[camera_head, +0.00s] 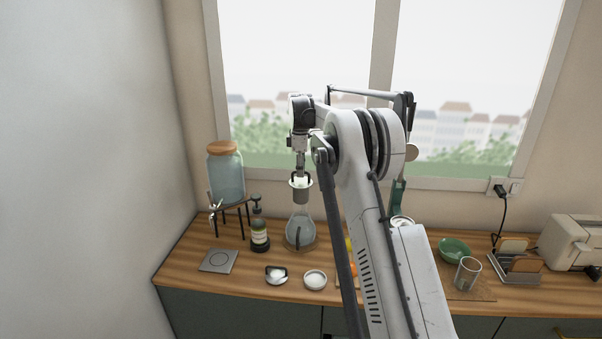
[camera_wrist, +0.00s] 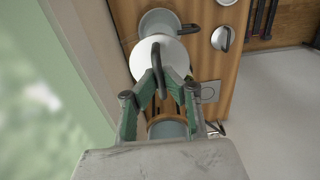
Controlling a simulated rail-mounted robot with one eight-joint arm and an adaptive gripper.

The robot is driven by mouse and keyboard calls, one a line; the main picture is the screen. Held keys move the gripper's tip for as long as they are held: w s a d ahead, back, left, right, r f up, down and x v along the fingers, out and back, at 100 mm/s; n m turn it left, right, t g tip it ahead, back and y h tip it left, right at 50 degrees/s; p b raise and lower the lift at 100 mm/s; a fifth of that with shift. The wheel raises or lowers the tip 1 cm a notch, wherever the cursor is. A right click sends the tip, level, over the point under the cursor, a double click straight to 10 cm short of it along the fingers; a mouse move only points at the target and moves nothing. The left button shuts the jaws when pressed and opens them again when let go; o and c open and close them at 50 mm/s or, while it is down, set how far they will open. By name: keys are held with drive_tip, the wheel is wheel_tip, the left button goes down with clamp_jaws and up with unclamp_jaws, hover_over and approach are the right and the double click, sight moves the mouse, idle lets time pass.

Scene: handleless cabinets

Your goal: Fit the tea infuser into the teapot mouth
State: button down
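The tea infuser (camera_head: 302,194) is a grey cylinder with a pale top and a dark loop handle. My gripper (camera_head: 301,178) is shut on its handle and holds it upright above the teapot. The wrist view shows the infuser's white top (camera_wrist: 144,62) between and beyond my gripper's fingertips (camera_wrist: 168,82). The glass teapot (camera_head: 300,232) stands on the counter, with a dark handle facing the front. In the wrist view the teapot (camera_wrist: 157,20) shows partly behind the infuser. The infuser's bottom is near the teapot's mouth; I cannot tell whether they touch.
A dark-handled lid (camera_head: 276,277) and white dish (camera_head: 315,279) lie in front of the teapot. A dark bottle (camera_head: 259,236) and a wooden-lidded jar on a stand (camera_head: 226,175) are to the left. A green bowl (camera_head: 454,250) and glass (camera_head: 467,273) are right. My arm hides the counter's middle.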

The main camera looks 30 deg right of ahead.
sight(301, 182)
drive_tip(key=shift+f+b, duration=1.7)
drive_tip(key=shift+f, duration=1.2)
wheel_tip(301, 182, down, 9)
drive_tip(key=b, duration=0.5)
drive_tip(key=shift+b, duration=0.4)
idle(3.3)
drive_tip(key=c, duration=1.8)
unclamp_jaws()
drive_tip(key=shift+c, duration=0.2)
drive_tip(key=shift+r, duration=0.15)
